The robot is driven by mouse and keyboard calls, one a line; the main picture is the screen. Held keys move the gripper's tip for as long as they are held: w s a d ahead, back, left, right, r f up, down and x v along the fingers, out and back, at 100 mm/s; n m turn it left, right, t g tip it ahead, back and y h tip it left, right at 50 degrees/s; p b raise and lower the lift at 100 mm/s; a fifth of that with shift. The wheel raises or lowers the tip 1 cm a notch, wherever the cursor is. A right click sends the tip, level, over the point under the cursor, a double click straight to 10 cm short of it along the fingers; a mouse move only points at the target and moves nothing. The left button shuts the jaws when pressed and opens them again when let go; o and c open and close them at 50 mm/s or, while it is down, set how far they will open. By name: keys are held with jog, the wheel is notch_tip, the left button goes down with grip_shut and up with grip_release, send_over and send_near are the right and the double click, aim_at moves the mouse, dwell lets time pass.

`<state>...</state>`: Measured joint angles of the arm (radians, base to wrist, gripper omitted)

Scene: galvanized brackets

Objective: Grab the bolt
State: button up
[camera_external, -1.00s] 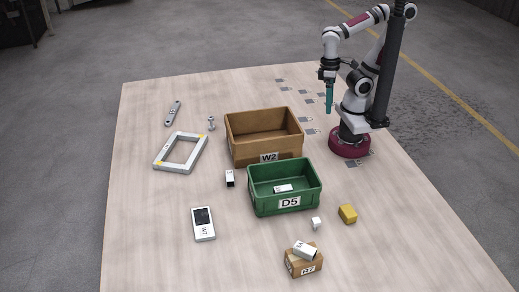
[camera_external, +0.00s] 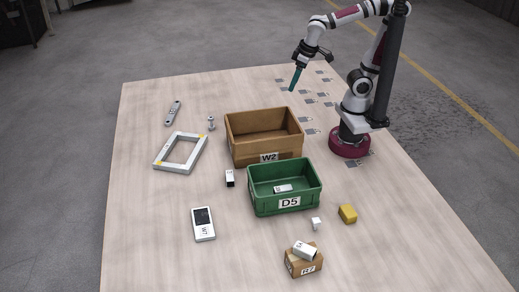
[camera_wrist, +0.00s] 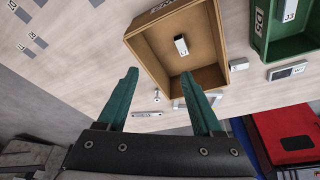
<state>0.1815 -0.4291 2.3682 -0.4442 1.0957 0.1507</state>
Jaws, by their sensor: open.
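The bolt (camera_external: 211,123) is a small grey metal piece standing on the table left of the brown box in the external view. In the wrist view the bolt (camera_wrist: 156,96) shows small and distant, between my two teal fingers in the picture. My gripper (camera_external: 292,88) is in the air beyond the brown box, above the far part of the table, well apart from the bolt. In the wrist view my gripper (camera_wrist: 160,73) is open, with nothing between its fingers.
The brown W2 box (camera_external: 240,152) stands right of the bolt; a white block (camera_wrist: 181,45) lies inside. A white frame (camera_external: 160,158) and a flat grey bracket (camera_external: 173,112) lie nearby. The green D5 bin (camera_external: 262,207) is nearer the camera. The table beyond the bolt is clear.

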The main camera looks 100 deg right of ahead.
aim_at(210, 118)
jog(key=w+d+r+n+t+h, duration=0.1)
jog(key=w+d+n+t, duration=0.3)
jog(key=w+d+t, duration=1)
jog(key=w+d+f+g+y, duration=0.1)
jog(key=w+f+g, duration=0.1)
jog(key=f, duration=0.8)
jog(key=w+d+f+g, duration=0.1)
jog(key=w+f+g, duration=0.15)
jog(key=f, duration=0.65)
jog(key=shift+n+t, duration=0.4)
jog(key=shift+t, duration=0.05)
jog(key=x, duration=1.5)
jog(key=shift+w+f, duration=0.15)
jog(key=shift+w, duration=0.2)
grip_shut()
